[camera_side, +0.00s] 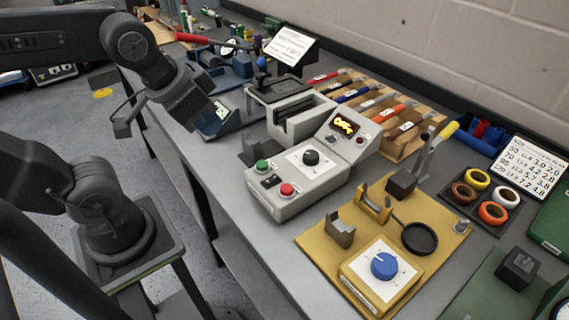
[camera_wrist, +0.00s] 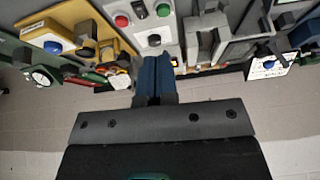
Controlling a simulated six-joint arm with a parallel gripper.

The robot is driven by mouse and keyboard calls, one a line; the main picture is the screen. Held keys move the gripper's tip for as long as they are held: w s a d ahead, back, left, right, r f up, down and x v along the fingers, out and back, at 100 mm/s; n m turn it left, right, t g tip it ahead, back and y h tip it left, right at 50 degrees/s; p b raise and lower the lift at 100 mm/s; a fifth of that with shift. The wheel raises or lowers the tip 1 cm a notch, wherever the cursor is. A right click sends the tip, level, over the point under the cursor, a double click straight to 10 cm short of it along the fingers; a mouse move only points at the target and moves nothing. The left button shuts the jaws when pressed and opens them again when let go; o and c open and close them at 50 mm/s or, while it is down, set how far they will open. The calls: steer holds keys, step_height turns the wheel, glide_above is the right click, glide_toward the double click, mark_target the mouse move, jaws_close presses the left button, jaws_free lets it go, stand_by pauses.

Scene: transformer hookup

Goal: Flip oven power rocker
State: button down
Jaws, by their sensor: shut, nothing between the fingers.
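The oven is a light grey control unit (camera_side: 322,185) in the middle of the bench, with a lit orange display (camera_side: 344,124). Its front panel carries a small black rocker (camera_side: 271,181) between a green button (camera_side: 262,166) and a red button (camera_side: 286,190), and a black knob (camera_side: 310,157). The rocker also shows near the top edge of the wrist view (camera_wrist: 139,9); which way it is tipped is too small to tell. My gripper (camera_wrist: 153,60) is shut and empty, its blue fingers together. In the side view it is above the bench's left edge, apart from the oven.
A yellow fixture (camera_side: 386,262) with a blue knob stands right of the oven. A grey slotted block (camera_side: 300,118) stands behind it. Coloured rings lie on a dark tray (camera_side: 462,210) at the right.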

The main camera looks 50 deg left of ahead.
steer(key=m, duration=0.1)
steer(key=m+g, duration=0.4)
steer(key=m, duration=1.2)
glide_above(276, 176)
steer(key=s, duration=0.2)
steer(key=shift+r, duration=0.3)
steer(key=shift+a+f, duration=0.1)
steer(key=f, duration=0.4)
steer(key=w+f, duration=0.1)
steer(key=f, duration=0.8)
steer(key=shift+w+f, duration=0.35)
